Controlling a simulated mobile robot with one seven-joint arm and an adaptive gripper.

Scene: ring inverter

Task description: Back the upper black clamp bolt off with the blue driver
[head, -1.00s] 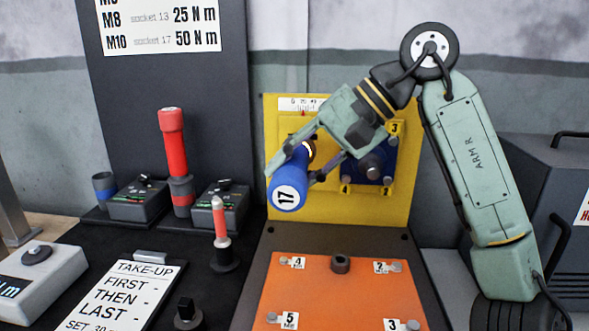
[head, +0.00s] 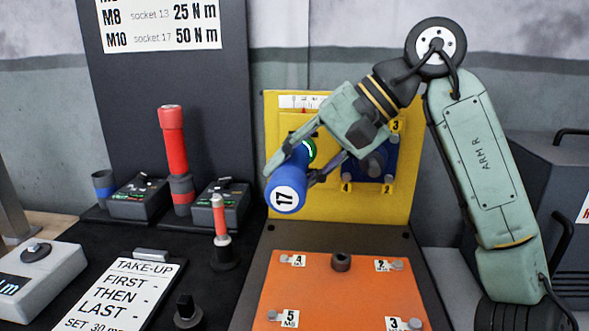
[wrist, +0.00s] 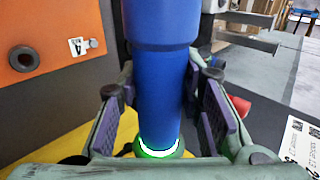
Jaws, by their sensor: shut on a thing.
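The blue driver (head: 288,188), marked 17 on its end cap, is held in my gripper (head: 293,172) in front of the yellow panel (head: 383,213). In the wrist view the driver (wrist: 160,80) stands between the purple pads of my gripper (wrist: 168,105), with a lit green-white ring at its far end. The ring also shows green in the head view. The driver's tip and the upper black clamp bolt are hidden behind the driver and gripper, so I cannot tell whether they touch. A blue plate with dark round parts (head: 375,163) shows to the right.
An orange plate (head: 335,290) with numbered bolts lies below the panel. To the left are a red driver (head: 173,145) in its stand, a smaller red-tipped tool (head: 220,215), dark boxes and a TAKE-UP card (head: 118,295). A grey cabinet (head: 550,190) stands at right.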

